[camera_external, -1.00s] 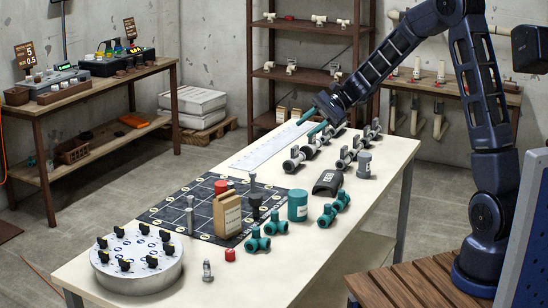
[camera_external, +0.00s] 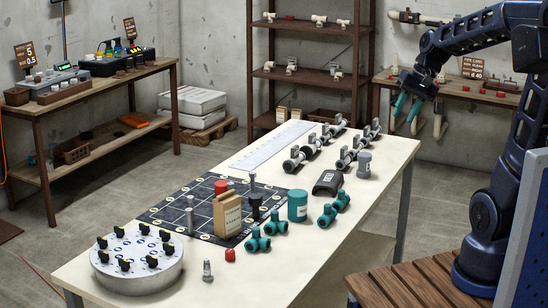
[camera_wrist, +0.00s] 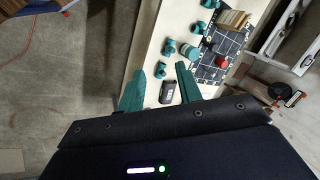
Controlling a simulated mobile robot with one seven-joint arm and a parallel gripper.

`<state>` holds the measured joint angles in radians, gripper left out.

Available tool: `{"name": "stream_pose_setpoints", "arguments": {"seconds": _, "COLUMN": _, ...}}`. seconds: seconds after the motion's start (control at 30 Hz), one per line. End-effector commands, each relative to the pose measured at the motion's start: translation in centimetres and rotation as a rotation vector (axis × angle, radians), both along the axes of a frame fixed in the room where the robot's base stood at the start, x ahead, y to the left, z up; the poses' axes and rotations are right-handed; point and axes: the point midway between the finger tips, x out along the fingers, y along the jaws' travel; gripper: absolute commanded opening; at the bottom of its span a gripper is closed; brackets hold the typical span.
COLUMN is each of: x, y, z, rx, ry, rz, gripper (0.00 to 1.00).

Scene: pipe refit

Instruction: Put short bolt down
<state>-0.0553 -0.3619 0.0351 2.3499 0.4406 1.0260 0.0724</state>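A short grey bolt (camera_external: 207,270) stands upright on the front part of the cream table (camera_external: 330,245), beside a red cap (camera_external: 230,255). Two taller grey bolt-like pieces stand on the dark grid mat (camera_external: 160,212), one near its front edge (camera_external: 190,220) and one further back (camera_external: 252,182). I cannot tell from size alone which bolt the task names. My gripper (camera_external: 405,116) is raised beyond the table's right side, far from these bolts. In the wrist view its teal fingers (camera_wrist: 160,70) are spread, with nothing held between them.
A round knobbed device (camera_external: 138,270), a tan box (camera_external: 227,216), a teal can (camera_external: 297,206), teal fittings (camera_external: 257,243) and a black box (camera_external: 328,183) crowd the table. Grey pipe pieces (camera_external: 295,160) lie at its far end. A shelf and wall bench (camera_external: 455,88) stand behind.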

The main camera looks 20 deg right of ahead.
Motion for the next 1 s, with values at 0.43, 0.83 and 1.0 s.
{"name": "stream_pose_setpoints", "arguments": {"seconds": 0.43, "x": -8.7, "y": -8.4, "z": 0.6, "rx": -0.316, "ry": -0.239, "rz": 0.085, "gripper": 0.35}}
{"name": "stream_pose_setpoints", "arguments": {"seconds": 0.83, "x": -11.0, "y": -10.8, "z": 0.3, "rx": -0.422, "ry": -0.299, "rz": 0.109, "gripper": 0.35}}
{"name": "stream_pose_setpoints", "arguments": {"seconds": 1.0, "x": -11.0, "y": -10.8, "z": 0.3, "rx": -0.421, "ry": -0.299, "rz": 0.109, "gripper": 0.35}}
